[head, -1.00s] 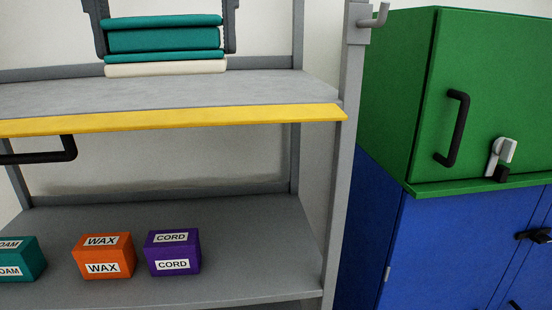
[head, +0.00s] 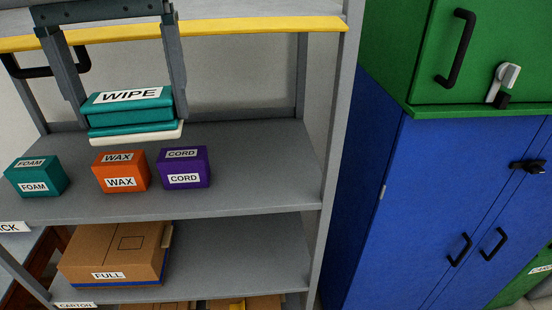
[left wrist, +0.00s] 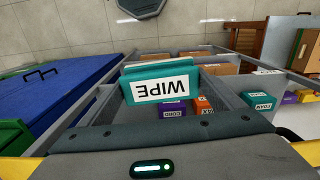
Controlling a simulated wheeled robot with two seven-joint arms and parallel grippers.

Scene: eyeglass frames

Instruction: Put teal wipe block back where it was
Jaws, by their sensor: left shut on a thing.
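The teal wipe block (head: 128,113) shows in the head view with a white WIPE label on top and a white layer at its underside. My left gripper (head: 130,108) is shut on it, one finger at each side. The block appears above the middle shelf (head: 255,165), behind or over the orange and purple boxes in the picture; I cannot tell how far off the shelf it is. In the left wrist view the wipe block (left wrist: 160,85) shows its label upside down. My right gripper is not in view.
On the middle shelf stand a teal FOAM box (head: 36,177), an orange WAX box (head: 121,171) and a purple CORD box (head: 184,167). The yellow-edged upper shelf (head: 250,24) is above. A FULL carton (head: 115,253) is below. The shelf right of CORD is clear.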

